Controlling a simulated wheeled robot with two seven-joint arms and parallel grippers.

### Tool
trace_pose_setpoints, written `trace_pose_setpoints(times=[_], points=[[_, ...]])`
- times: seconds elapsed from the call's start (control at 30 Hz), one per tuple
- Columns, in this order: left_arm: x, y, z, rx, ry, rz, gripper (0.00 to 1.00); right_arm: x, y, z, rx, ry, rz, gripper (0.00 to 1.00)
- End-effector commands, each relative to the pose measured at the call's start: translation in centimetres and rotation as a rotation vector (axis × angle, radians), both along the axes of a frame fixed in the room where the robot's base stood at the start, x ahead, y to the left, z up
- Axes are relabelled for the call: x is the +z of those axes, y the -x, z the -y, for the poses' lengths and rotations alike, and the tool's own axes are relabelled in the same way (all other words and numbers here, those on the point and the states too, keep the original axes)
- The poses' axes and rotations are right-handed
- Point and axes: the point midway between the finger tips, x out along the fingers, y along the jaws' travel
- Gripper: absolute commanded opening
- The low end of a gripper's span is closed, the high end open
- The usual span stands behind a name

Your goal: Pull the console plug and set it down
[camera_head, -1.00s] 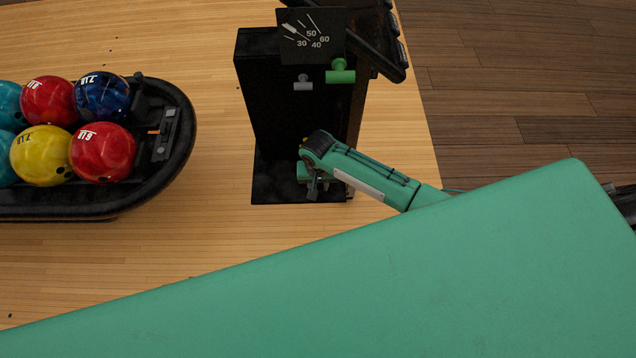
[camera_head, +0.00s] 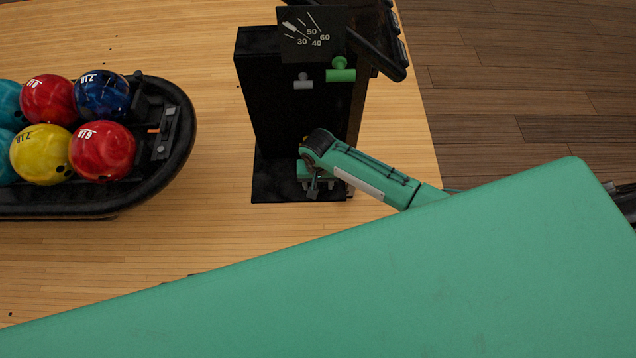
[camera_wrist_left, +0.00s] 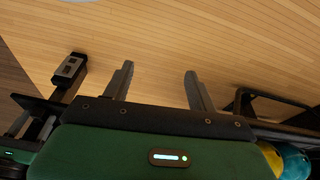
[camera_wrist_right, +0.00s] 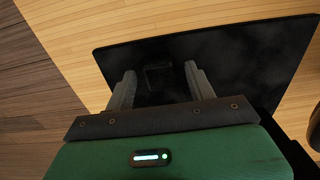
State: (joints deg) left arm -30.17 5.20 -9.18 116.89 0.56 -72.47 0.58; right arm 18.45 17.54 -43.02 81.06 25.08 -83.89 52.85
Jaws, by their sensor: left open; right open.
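The black console (camera_head: 290,100) stands upright on a dark base plate (camera_head: 272,185) in the head view. Its front top carries a dial panel, a green knob (camera_head: 341,71) and a small grey knob (camera_head: 303,83). My right gripper (camera_head: 316,192) is low over the base plate. In the right wrist view its open fingers (camera_wrist_right: 160,72) point at a black surface, with a dark square shape (camera_wrist_right: 157,77) between them, hard to tell from its surroundings. I cannot tell whether it is the plug. My left gripper (camera_wrist_left: 158,70) is open and empty above wood floor.
A black ball rack (camera_head: 178,130) with several bowling balls stands at the left. A small grey-and-black block (camera_wrist_left: 70,68) shows in the left wrist view. Pale wood floor (camera_head: 215,60) is clear between rack and console.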

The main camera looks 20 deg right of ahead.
Motion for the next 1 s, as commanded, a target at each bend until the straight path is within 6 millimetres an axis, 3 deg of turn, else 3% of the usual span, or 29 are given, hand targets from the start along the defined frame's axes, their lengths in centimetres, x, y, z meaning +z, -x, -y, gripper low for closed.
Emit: trace_pose_setpoints(times=[0.3, 0.5, 0.7, 1.0], points=[[-3.6, 1.0, -0.1, -0.001, -0.008, -0.050, 0.58, 7.9, -0.1, 0.0, 0.000, -0.002, 0.005, 0.56], [-5.4, 1.3, -0.2, -0.002, -0.012, -0.057, 0.58, 11.4, 0.0, 0.0, -0.001, -0.002, 0.003, 0.56], [-6.3, 1.4, -0.3, -0.003, -0.013, -0.055, 0.58, 12.8, 0.0, 0.0, -0.001, -0.001, 0.000, 0.56], [-6.4, 1.4, -0.4, -0.003, -0.014, -0.055, 0.58, 12.7, 0.2, -0.1, 0.003, -0.004, 0.001, 0.56]])
